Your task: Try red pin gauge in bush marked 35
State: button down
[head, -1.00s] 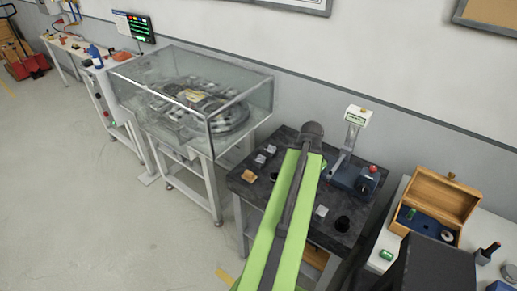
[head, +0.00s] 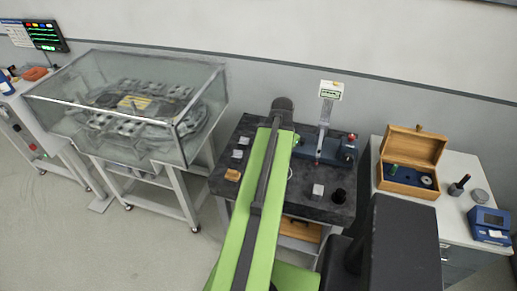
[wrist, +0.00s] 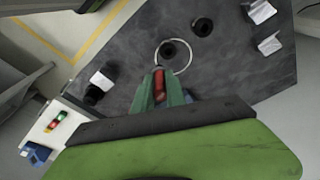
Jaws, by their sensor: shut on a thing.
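My gripper (wrist: 159,92) has its green fingers shut on the red pin gauge (wrist: 159,80), shown in the wrist view. It is held over the dark table (wrist: 130,75). Another black bush (wrist: 203,27) stands further right, and a third (wrist: 94,96) at the left beside a white card (wrist: 103,78). No number on the cards is readable, so I cannot tell which bush is marked 35. In the head view my arm hides the gripper.
In the head view a gauge stand (head: 325,125) is at the table's back right. An open wooden box (head: 408,187) with a green pin (head: 394,168) sits on the white bench to the right. A glass-covered machine (head: 190,130) stands left.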

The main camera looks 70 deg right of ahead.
jog(key=w+d+f+n+b, duration=0.2)
jog(key=w, duration=0.9)
notch_tip(320, 180, down, 5)
jog(key=b, duration=0.4)
jog(key=shift+s+a+b, duration=0.1)
jog(key=shift+b, duration=0.25)
jog(key=shift+f+b, duration=1.7)
jog(key=shift+b, duration=0.05)
dwell(0.7)
jog(key=shift+r, duration=0.25)
dwell(0.8)
jog(key=shift+r+p, duration=1.55)
jog(key=shift+p, duration=0.3)
jog(key=shift+r, duration=0.15)
notch_tip(320, 180, up, 4)
jog(key=p, duration=0.4)
